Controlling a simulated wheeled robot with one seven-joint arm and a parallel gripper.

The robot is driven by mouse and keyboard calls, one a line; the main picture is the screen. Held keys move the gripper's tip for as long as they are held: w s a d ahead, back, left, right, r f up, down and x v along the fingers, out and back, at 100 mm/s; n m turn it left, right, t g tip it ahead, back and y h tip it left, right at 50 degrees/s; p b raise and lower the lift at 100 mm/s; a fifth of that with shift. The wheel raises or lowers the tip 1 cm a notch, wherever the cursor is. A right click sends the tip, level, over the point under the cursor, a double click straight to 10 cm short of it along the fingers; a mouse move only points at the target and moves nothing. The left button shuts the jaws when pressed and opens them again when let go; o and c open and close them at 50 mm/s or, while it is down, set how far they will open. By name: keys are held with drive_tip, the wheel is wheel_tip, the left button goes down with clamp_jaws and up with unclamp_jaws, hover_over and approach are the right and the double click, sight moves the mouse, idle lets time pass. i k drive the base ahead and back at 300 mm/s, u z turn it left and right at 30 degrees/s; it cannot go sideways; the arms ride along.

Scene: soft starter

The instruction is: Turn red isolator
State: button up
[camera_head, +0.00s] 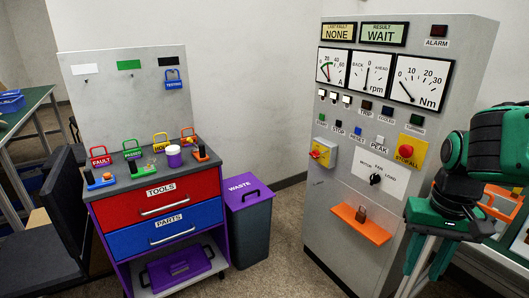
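The red isolator (321,152) is a red rotary handle on a small yellow box, at the left of the grey cabinet's front (335,190). Its exact angle is too small to read. My green and black arm is at the right edge of the head view, in front of the cabinet's right side, well apart from the isolator. The lower end of my arm runs down to the bottom edge of the picture. I cannot make out the gripper's fingertips or whether they hold anything.
A red STOP ALL button (405,149) and a black selector knob (375,179) are right of the isolator. An orange shelf (361,225) with a padlock (361,214) juts out below. A tool cart (160,205) and purple-lidded waste bin (248,228) stand left. Floor before the cabinet is clear.

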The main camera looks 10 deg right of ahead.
sight(315, 154)
drive_tip(key=z, duration=0.05)
drive_tip(key=i, duration=1.35)
drive_tip(key=z, duration=0.5)
